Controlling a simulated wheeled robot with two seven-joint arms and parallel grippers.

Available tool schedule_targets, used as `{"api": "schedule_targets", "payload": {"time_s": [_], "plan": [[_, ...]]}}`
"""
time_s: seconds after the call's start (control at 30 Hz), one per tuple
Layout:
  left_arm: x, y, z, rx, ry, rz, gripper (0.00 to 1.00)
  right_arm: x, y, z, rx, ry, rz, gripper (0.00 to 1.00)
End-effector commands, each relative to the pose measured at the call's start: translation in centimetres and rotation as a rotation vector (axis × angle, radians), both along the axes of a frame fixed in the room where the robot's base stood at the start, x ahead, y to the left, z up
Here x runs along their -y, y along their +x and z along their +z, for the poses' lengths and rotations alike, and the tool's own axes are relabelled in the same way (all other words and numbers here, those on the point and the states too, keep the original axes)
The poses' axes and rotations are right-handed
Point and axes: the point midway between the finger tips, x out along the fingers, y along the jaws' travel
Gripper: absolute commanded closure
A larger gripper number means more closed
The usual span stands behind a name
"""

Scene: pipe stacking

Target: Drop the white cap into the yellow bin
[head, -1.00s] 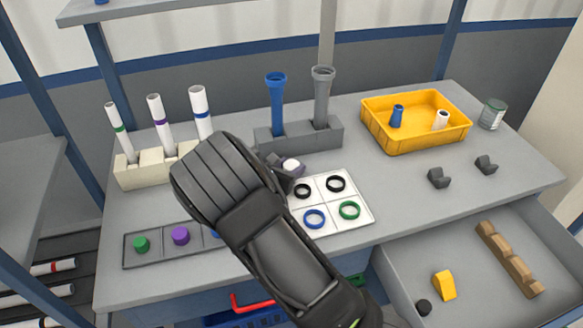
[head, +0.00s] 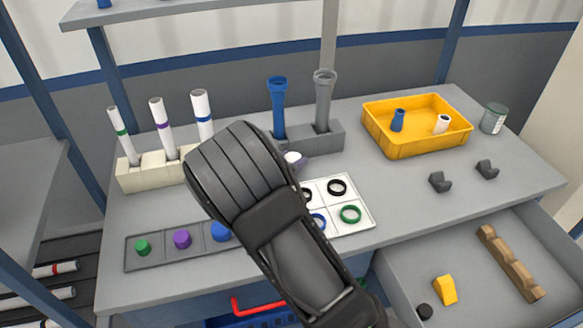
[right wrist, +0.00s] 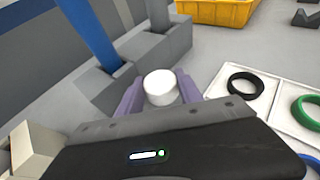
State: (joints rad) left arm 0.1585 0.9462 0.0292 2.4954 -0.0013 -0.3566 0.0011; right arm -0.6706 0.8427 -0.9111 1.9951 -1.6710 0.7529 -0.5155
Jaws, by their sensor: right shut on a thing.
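The white cap (right wrist: 160,88) sits between the purple fingers of my right gripper (right wrist: 159,94) in the right wrist view. In the head view the cap (head: 292,157) shows only in part beside my right gripper (head: 298,162), which is mostly hidden behind my own arm. The gripper is shut on the cap, in front of the grey pipe block. The yellow bin (head: 408,149) stands at the back right of the table, apart from the gripper. It holds a short blue piece (head: 398,120) and a short white piece (head: 442,124). My left gripper is not in view.
A grey block (head: 328,139) holds an upright blue pipe (head: 278,108) and a grey pipe (head: 323,100). A white tray (head: 366,217) of rings lies to the right. A can (head: 493,118) stands beside the bin. An open drawer (head: 400,285) is at front right.

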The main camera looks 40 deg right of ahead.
Motion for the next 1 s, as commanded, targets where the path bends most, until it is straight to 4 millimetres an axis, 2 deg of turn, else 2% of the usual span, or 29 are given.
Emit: {"api": "schedule_targets", "payload": {"time_s": [0.1, 0.3, 1.0], "plan": [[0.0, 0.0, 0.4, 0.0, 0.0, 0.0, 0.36, 0.0, 0.0, 2.6, 0.005, 0.002, 0.0, 0.95], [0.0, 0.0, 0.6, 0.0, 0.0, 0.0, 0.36, 0.0, 0.0, 5.4, 0.002, 0.001, 0.0, 0.95], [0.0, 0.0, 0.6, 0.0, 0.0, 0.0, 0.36, 0.0, 0.0, 5.7, -0.001, 0.0, 0.0, 0.95]]}}
